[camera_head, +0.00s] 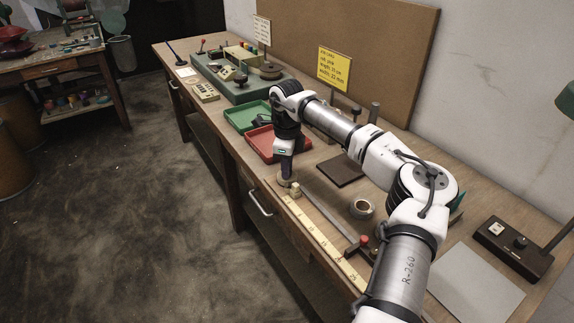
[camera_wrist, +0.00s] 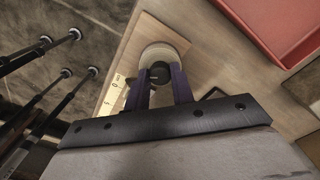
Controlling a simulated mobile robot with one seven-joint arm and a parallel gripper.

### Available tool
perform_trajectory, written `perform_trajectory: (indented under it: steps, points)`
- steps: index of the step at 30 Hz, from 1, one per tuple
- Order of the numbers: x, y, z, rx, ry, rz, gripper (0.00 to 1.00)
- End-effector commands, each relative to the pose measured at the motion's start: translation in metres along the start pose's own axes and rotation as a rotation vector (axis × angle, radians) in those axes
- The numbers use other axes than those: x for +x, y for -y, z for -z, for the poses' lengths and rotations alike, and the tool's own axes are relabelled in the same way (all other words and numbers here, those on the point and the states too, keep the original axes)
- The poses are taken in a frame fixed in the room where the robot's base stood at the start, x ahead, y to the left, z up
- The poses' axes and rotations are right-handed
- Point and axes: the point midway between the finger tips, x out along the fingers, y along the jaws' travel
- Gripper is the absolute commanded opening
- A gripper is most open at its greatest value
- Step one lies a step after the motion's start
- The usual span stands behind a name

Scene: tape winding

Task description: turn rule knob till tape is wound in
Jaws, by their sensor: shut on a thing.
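The rule's round case shows in the wrist view (camera_wrist: 165,50), pale, with a dark round knob (camera_wrist: 160,71) on it. My gripper (camera_wrist: 160,80) has its two purple fingers on either side of the knob, shut on it. In the head view my gripper (camera_head: 286,176) points down at the bench's front edge, over the rule, and hides the knob. A yellow tape (camera_head: 322,240) with black numbers lies out along the front edge towards the lower right. A short piece of it shows in the wrist view (camera_wrist: 117,90), left of the case.
A red tray (camera_head: 262,146) and a green tray (camera_head: 243,117) stand behind my gripper. A dark square plate (camera_head: 342,171) and a tape roll (camera_head: 361,208) lie to the right. A red-knobbed fitting (camera_head: 364,240) stands beside the tape.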

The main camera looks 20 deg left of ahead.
Motion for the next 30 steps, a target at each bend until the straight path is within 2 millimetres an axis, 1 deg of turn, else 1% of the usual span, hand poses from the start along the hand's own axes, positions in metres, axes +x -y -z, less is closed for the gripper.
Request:
perform_trajectory:
  steps: [5,11,17,30]
  points:
    - [0.0002,-0.0002,0.0001,0.030,-0.001,-0.001,0.01]
    - [0.0003,0.0000,0.0001,0.130,-0.002,-0.001,0.01]
    - [0.0006,0.0003,0.0003,0.296,-0.002,0.000,0.01]
    - [0.0004,0.0007,0.0005,0.715,-0.003,0.001,0.01]
